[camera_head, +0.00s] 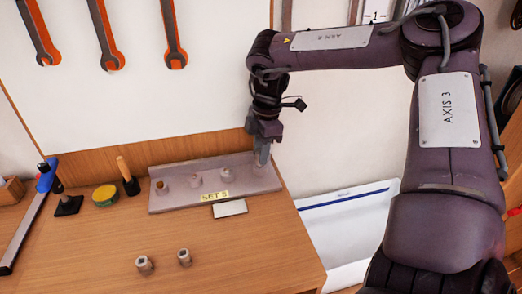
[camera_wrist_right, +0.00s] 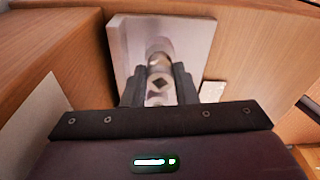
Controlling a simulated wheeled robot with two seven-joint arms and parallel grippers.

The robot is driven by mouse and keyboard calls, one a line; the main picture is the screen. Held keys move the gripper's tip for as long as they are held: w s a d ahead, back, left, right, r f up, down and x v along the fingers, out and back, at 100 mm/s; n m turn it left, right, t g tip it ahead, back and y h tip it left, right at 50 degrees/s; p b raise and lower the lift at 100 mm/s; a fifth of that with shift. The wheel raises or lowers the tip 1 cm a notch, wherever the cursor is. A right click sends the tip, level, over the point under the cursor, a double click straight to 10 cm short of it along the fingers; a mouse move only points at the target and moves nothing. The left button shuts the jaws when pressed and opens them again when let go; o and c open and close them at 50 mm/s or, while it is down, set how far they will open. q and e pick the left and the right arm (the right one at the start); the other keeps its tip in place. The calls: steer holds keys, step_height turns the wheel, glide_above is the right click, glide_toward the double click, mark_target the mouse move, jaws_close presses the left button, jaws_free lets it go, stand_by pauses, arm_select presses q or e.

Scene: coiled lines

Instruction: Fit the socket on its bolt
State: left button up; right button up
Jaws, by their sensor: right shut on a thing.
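My right gripper (camera_head: 263,143) is shut on a grey metal socket (camera_head: 262,157) at the right end of the grey rack (camera_head: 240,163). In the right wrist view the socket (camera_wrist_right: 159,86) sits between the fingers, its square drive hole facing the camera. Whether it touches or surrounds a bolt there is hidden. Several bolts stand along the rack, including a brownish left bolt (camera_head: 161,187), a middle bolt (camera_head: 195,181) and a right bolt (camera_head: 226,174). Two loose sockets, a left one (camera_head: 144,265) and a right one (camera_head: 184,257), stand on the wooden bench. My left gripper is out of view.
A yellow label (camera_head: 214,196) is on the rack's front, with a pale plate (camera_head: 229,208) before it. The bench front is mostly clear.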

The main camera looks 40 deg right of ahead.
steer(key=shift+f, duration=0.15)
steer(key=shift+f+b, duration=0.55)
steer(key=shift+r, duration=0.1)
steer(key=o, duration=0.8)
steer(key=shift+o, duration=0.3)
steer(key=o, duration=0.5)
steer(key=shift+r, duration=0.15)
